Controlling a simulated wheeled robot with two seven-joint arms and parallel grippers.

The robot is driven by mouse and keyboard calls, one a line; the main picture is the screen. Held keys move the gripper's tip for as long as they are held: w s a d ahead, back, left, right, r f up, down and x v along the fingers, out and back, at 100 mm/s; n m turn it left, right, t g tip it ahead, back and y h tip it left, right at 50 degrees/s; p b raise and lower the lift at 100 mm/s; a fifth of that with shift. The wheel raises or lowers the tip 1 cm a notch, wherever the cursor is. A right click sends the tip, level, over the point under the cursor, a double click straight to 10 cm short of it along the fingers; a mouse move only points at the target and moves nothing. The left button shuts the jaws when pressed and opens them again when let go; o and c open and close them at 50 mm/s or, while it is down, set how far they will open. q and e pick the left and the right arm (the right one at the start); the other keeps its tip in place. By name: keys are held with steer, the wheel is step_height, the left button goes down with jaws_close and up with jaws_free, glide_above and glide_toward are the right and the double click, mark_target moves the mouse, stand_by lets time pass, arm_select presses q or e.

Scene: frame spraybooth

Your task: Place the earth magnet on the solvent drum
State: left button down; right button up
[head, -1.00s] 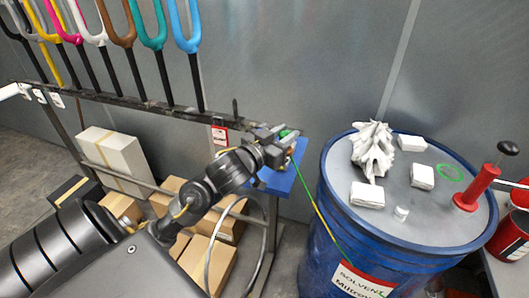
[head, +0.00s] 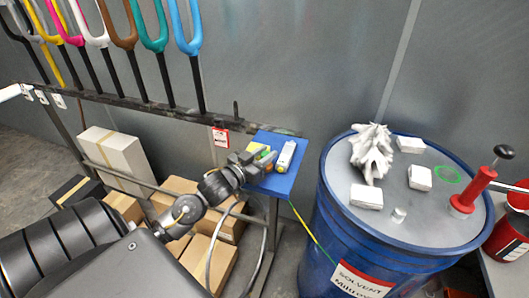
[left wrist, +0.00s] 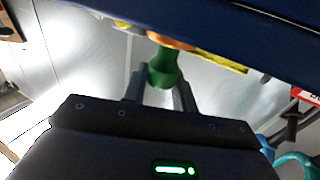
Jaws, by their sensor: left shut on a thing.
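My left gripper (head: 262,158) is over the left part of a small blue shelf, shut on a green piece (head: 266,155) that I take for the earth magnet. In the left wrist view the green piece (left wrist: 164,70) sits between the two fingers, with an orange part at its far end. The solvent drum (head: 330,215) is blue with a grey lid and stands to the right, apart from the gripper. A green ring (head: 447,173) is marked on its lid. A green-yellow cable (head: 315,237) runs from below the shelf to the drum's side. My right gripper is not in view.
The blue shelf (head: 283,185) also holds a white bottle (head: 286,155). On the lid are crumpled white cloth (head: 371,150), several white blocks (head: 367,195), a small cap (head: 399,214) and a red pump (head: 472,190). Coloured forks (head: 187,25) hang on a rail at left.

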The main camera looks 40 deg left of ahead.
arm_select(q)
steer(key=shift+f, duration=0.15)
steer(key=c, duration=1.2)
jaws_free()
steer(key=shift+o, duration=0.4)
steer(key=shift+s, duration=0.3)
steer(key=s+b, duration=0.2)
steer(key=s, duration=0.9)
steer(key=shift+s+a+b, duration=0.25)
steer(key=shift+b, duration=0.15)
